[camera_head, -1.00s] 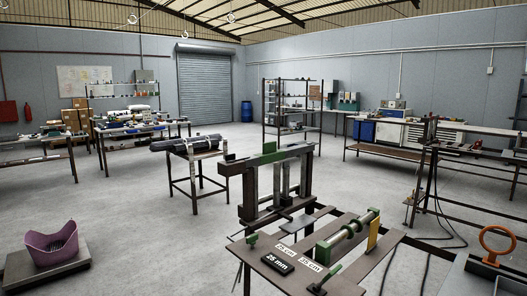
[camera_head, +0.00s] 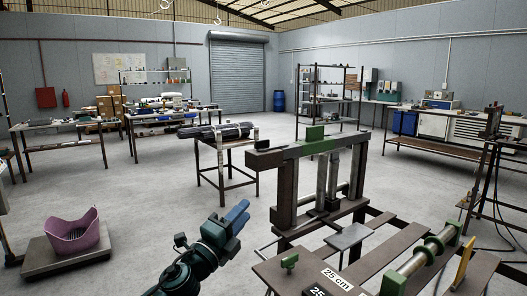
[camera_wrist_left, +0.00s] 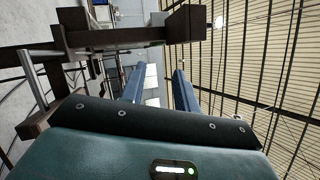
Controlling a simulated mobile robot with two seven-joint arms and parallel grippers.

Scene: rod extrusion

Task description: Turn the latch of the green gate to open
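The press-like frame (camera_head: 287,195) of dark brown posts stands right of centre in the head view. A green bar (camera_head: 322,147) with an upright green tab (camera_head: 315,132) lies along its top beam; I cannot tell which green part is the gate's latch. My right gripper is out of view.
A green-ended roller (camera_head: 425,250) and "25 cm" labels (camera_head: 337,279) are on the bench at front right. A purple basket (camera_head: 72,232) sits on a low grey platform (camera_head: 70,262) at left. A small table (camera_head: 225,150) holds dark tubes behind. Open floor lies between.

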